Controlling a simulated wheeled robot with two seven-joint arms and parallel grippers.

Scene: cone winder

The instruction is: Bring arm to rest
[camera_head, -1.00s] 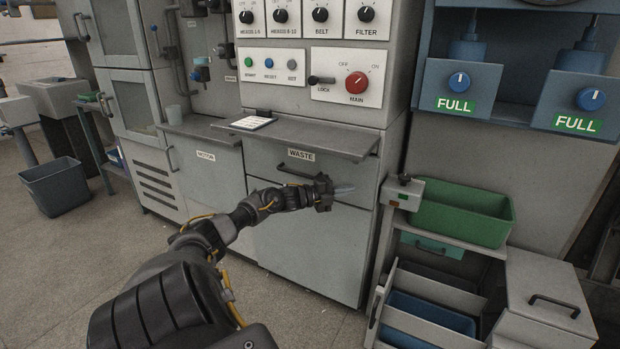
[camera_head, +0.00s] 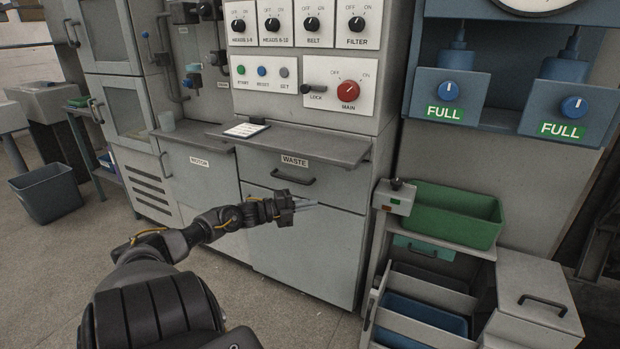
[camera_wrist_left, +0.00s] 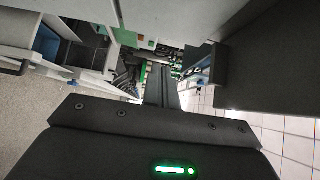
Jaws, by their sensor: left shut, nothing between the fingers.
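My left arm reaches in from the bottom left of the head view. Its gripper (camera_head: 306,204) is shut and empty. It points to the right in front of the grey cabinet, below the handle of the drawer labelled WASTE (camera_head: 292,177). In the left wrist view the shut fingers (camera_wrist_left: 160,88) show in the middle, with nothing between them. My right arm and gripper are not in view.
A grey shelf (camera_head: 330,146) juts out above the arm. A green bin (camera_head: 455,215) with a small control box (camera_head: 394,197) stands to the right, above a blue bin (camera_head: 425,312). Open floor (camera_head: 50,270) lies to the left.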

